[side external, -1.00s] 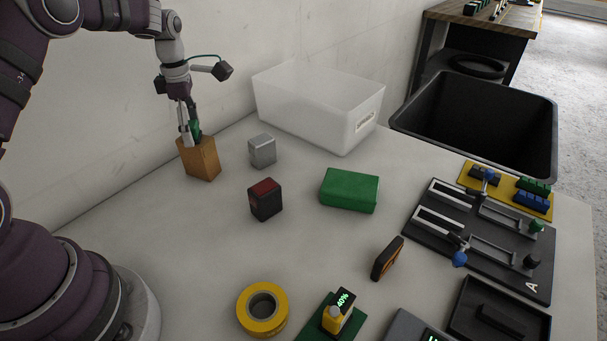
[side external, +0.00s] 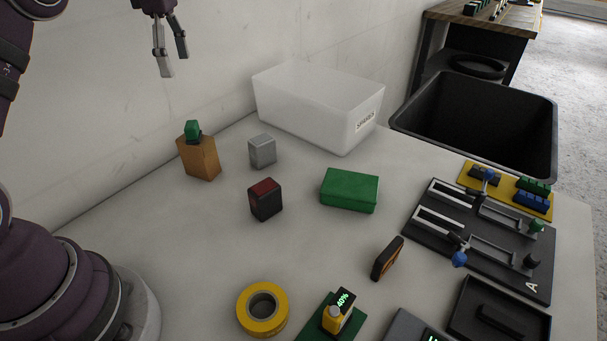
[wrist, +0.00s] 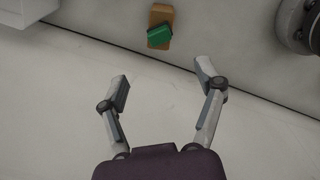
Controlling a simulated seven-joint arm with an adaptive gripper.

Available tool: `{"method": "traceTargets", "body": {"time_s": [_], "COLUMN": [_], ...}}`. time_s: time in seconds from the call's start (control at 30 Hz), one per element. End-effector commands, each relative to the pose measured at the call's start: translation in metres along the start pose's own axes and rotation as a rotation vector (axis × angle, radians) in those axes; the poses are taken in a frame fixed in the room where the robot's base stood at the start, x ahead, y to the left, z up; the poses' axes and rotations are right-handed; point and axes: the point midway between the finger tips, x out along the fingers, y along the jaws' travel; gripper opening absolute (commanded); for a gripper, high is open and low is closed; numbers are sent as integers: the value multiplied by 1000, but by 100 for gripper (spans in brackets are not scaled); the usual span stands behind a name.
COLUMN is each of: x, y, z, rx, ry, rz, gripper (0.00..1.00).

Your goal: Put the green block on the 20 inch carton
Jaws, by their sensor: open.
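A small green block (side external: 192,129) rests on top of the upright brown carton (side external: 199,160) near the wall at the table's left. In the wrist view the green block (wrist: 160,36) sits on the brown carton (wrist: 161,15), turned a little relative to it. No size marking on the carton can be read. My gripper (side external: 174,66) is open and empty, above and apart from the block. In the wrist view my gripper's two fingers (wrist: 163,80) are spread with nothing between them.
A grey block (side external: 262,151), a dark red-topped block (side external: 265,199) and a larger green box (side external: 349,190) stand right of the carton. A translucent bin (side external: 291,113) is behind them. A yellow tape roll (side external: 262,309) lies in front. Open table lies between.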

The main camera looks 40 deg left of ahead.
Motion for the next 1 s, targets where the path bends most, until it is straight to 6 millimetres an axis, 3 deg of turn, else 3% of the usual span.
{"method": "traceTargets", "body": {"time_s": [0.1, 0.23, 0.4, 0.5, 0.67, 1.0], "x": [-28, -44, -31, -13, 4, 6], "y": [-27, -73, -145, -174, -193, -194], "z": [16, 30, 36, 35, 33, 33], "rx": [385, 915, 1618, 1912, 2128, 2146], "ry": [-1, 25, 114, 176, 236, 240], "rz": [87, 207, 380, 460, 519, 519], "gripper": [69, 69, 69, 69, 69, 69]}}
